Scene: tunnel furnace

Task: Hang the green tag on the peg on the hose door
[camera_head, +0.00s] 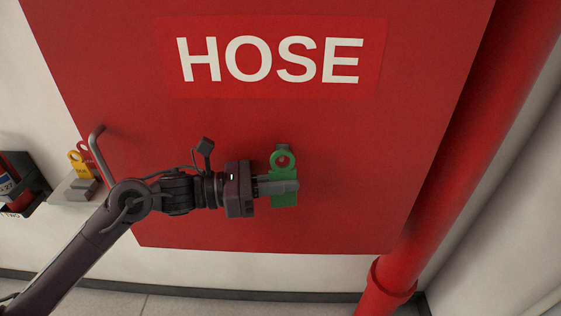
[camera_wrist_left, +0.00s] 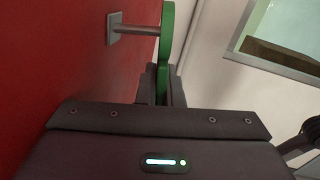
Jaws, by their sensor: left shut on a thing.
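The green tag (camera_head: 284,199) has a ring at its top and hangs upright in my left gripper (camera_head: 280,187), whose fingers are shut on its lower body. The tag is in front of the red hose door (camera_head: 340,180). The grey peg (camera_head: 282,147) shows just above and behind the ring in the head view. In the left wrist view the peg (camera_wrist_left: 138,30) sticks out from a square plate on the door, and its end meets the edge of the green tag (camera_wrist_left: 167,35). I cannot tell whether the peg is inside the ring. My right gripper is not in view.
A door handle (camera_head: 97,155) is on the left of the door. Yellow (camera_head: 78,163) and red (camera_head: 86,148) tags stand on a small shelf (camera_head: 65,193) beyond it, near a red extinguisher (camera_head: 20,180). A red pipe (camera_head: 455,165) runs along the right.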

